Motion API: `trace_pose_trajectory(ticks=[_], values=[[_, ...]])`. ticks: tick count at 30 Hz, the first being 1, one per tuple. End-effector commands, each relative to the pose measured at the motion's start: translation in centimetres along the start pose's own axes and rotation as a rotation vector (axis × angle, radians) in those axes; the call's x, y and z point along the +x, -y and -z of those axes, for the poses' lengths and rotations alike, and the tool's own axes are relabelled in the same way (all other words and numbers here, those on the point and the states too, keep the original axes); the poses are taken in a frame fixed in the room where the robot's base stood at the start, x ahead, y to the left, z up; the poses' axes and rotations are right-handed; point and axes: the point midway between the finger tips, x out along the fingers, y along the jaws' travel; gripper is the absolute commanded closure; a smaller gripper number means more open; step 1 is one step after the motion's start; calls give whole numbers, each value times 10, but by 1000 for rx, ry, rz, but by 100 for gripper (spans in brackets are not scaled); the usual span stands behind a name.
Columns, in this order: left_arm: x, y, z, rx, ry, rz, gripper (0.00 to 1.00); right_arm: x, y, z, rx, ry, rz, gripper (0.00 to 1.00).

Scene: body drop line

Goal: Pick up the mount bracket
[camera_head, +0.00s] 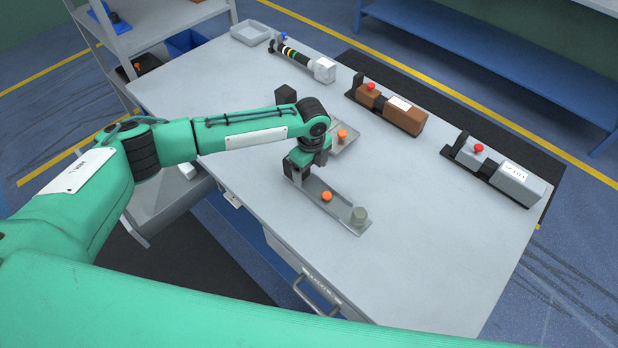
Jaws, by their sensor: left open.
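A long grey metal piece (343,213) with an orange knob and a short grey cylinder at its near right end lies on the light grey table. A second grey metal piece (347,145) with an orange knob lies behind it, partly hidden by my left wrist. I cannot tell for sure which of them is the mount bracket. My left gripper (298,176) points down over the far left end of the long piece, open. Its fingertips are small and dark, and I cannot tell whether they touch the piece. My right gripper is out of view.
A brown block (405,115) and a grey block (516,180), each on a black fixture with a red button, stand at the right. A banded cylindrical tool (297,58) and a shallow grey tray (250,32) are at the back. The table's front right is clear.

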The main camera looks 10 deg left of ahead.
Motion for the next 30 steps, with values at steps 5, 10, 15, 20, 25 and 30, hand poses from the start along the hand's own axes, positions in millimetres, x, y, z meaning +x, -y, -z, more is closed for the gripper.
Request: trace_pose_trajectory(ticks=[5,10,15,20,25,30], values=[[26,-5,-2,1,0,-3,20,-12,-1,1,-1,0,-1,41],[42,-4,-3,-1,1,-2,20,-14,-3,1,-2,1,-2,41],[44,-4,-3,-1,1,-1,20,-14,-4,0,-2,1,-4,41],[44,-4,-3,-1,0,-1,40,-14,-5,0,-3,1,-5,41],[44,-4,-3,-1,0,-1,73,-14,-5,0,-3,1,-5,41],[42,-3,-3,-1,-1,1,91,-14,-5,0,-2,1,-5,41]])
